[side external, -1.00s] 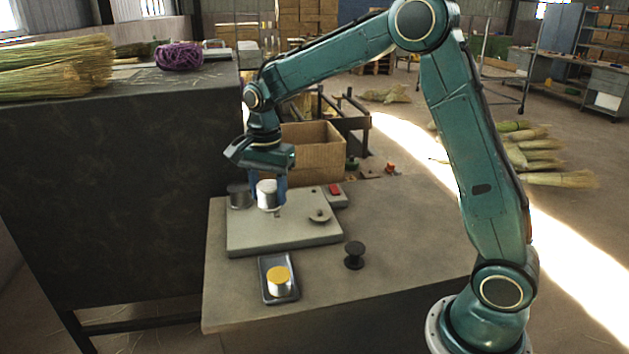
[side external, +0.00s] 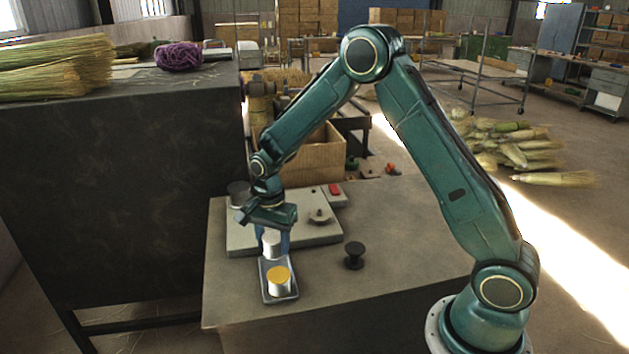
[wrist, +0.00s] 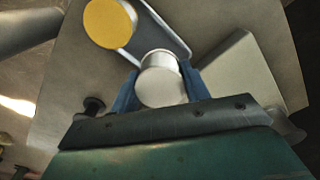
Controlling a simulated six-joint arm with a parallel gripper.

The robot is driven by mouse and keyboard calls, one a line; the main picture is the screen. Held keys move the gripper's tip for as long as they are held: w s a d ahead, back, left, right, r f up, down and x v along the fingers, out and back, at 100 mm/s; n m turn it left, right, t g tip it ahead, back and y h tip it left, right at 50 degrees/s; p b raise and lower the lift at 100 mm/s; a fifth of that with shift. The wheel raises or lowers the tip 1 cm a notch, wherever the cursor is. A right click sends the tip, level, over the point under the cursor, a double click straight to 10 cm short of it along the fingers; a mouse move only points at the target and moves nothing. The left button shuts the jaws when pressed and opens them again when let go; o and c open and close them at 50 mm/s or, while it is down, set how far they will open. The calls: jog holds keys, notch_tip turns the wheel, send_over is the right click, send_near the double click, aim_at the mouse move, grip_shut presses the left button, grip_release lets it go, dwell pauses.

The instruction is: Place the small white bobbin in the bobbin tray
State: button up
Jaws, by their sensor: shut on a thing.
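The small white bobbin (side external: 271,243) is between the fingers of my gripper (side external: 273,240), which is shut on it. In the wrist view the white bobbin (wrist: 160,80) sits between the two blue fingers of my gripper (wrist: 158,88). The tray (wrist: 170,38) also shows in the wrist view.
A pale machine plate (side external: 300,236) with a red switch (side external: 335,189) lies behind the tray. A dark grey cylinder (side external: 238,193) stands on its back left. A black spool (side external: 355,255) stands right of the tray. The table's front right is clear.

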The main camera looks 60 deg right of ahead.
aim_at(274, 255)
jog(key=shift+f, duration=2.1)
jog(key=shift+f, duration=0.1)
jog(key=o, duration=1.1)
jog(key=shift+c, duration=0.2)
notch_tip(274, 255, up, 11)
jog(key=shift+r, duration=0.6)
